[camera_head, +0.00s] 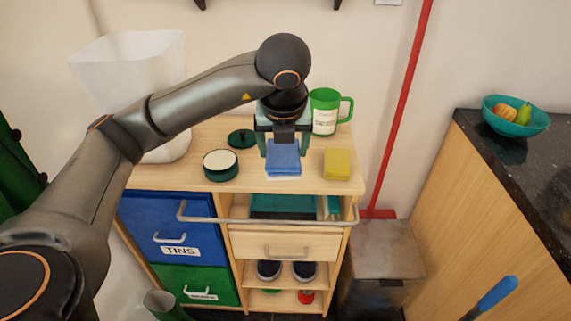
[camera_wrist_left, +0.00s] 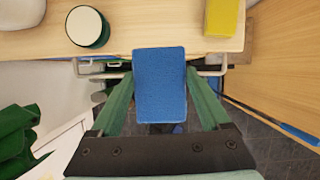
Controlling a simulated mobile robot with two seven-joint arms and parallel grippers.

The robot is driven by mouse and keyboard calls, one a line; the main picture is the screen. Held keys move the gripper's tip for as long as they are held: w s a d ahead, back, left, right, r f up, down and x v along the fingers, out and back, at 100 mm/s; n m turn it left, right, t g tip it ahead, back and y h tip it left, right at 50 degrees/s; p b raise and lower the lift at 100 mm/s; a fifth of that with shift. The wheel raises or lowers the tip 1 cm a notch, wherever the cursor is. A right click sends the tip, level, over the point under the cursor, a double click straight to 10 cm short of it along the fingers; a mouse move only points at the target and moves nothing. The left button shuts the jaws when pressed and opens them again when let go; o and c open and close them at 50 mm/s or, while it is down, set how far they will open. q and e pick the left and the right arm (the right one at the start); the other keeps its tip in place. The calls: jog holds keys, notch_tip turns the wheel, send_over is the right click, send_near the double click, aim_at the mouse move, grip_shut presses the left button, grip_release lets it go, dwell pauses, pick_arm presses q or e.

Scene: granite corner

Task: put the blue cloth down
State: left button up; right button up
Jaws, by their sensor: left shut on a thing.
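The blue cloth (camera_head: 283,158), a folded rectangular block, is between the fingers of my left gripper (camera_head: 284,148). In the head view it shows in front of the wooden cabinet top (camera_head: 225,185), near the front edge. In the left wrist view the cloth (camera_wrist_left: 159,85) fills the space between the green fingers of my left gripper (camera_wrist_left: 160,95), which is shut on it. There it overlaps the front edge of the top and the rail. Whether its underside touches the wood cannot be told. My right gripper is not in view.
A yellow block (camera_head: 337,164) lies right of the cloth. A round green tin (camera_head: 220,165) with pale contents, a dark green lid (camera_head: 242,138) and a green mug (camera_head: 325,112) stand around it. A rail (camera_head: 265,221) runs along the cabinet front.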

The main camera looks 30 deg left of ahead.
pick_arm(q)
jog(key=w+a+f, duration=0.2)
jog(key=w, duration=0.1)
jog(key=w+a+f, duration=0.2)
jog(key=w+f, duration=0.1)
jog(key=w+a+f, duration=0.2)
jog(key=w, duration=0.1)
jog(key=shift+w+f, duration=0.3)
jog(key=shift+f, duration=0.1)
jog(key=shift+w+a+f, duration=0.15)
jog(key=shift+w+f, duration=0.2)
jog(key=shift+f, duration=0.15)
jog(key=x, duration=0.2)
jog(key=p+x, duration=0.1)
jog(key=shift+s+f, duration=0.2)
jog(key=shift+f, duration=0.15)
jog(key=shift+f+b, duration=0.35)
jog(key=shift+b, duration=0.05)
jog(key=o, duration=1.2)
jog(key=shift+r, duration=0.1)
jog(key=shift+c, duration=0.2)
